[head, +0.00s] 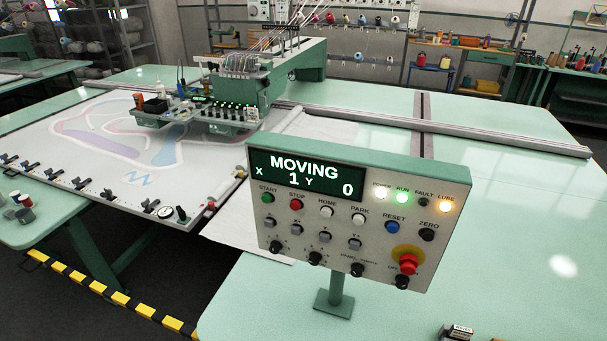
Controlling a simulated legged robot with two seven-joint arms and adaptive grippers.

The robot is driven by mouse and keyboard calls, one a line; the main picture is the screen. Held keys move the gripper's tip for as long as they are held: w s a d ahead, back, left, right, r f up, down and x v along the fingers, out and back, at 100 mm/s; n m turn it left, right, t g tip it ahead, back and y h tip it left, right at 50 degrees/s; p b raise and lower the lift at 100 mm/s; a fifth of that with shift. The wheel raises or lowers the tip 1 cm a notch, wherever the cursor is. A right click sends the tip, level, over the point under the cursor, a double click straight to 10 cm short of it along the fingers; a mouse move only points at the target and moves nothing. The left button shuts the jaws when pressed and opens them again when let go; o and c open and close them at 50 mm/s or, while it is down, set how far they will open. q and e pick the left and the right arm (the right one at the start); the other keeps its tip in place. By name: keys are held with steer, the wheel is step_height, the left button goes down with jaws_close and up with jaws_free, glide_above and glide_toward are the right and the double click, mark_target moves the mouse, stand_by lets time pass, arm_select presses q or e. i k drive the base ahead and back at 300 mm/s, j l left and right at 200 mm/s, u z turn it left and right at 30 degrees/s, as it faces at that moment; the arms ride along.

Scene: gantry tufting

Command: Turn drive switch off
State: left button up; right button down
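The control panel (341,241) stands on a post at the centre of the head view. Its display (307,178) reads MOVING, X 1, Y 0. Several black rotary knobs run along its lower edge, among them the leftmost (276,247), the second (315,258), the third (357,270) and the rightmost (402,282). Their small labels are blurred, so I cannot tell which is the drive switch or how it is set. The white, green RUN and amber LUBE lamps are lit; FAULT is dark.
A red emergency button (408,263) on a yellow ring sits just above the rightmost knob. START, STOP, HOME, PARK, RESET and ZERO buttons fill the rows above. The tufting head (222,108) and framed fabric (90,145) lie behind left. The green table (500,250) right of the panel is largely clear.

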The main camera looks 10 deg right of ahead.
mark_target(402, 282)
steer(key=z, duration=1.35)
steer(key=l, duration=0.15)
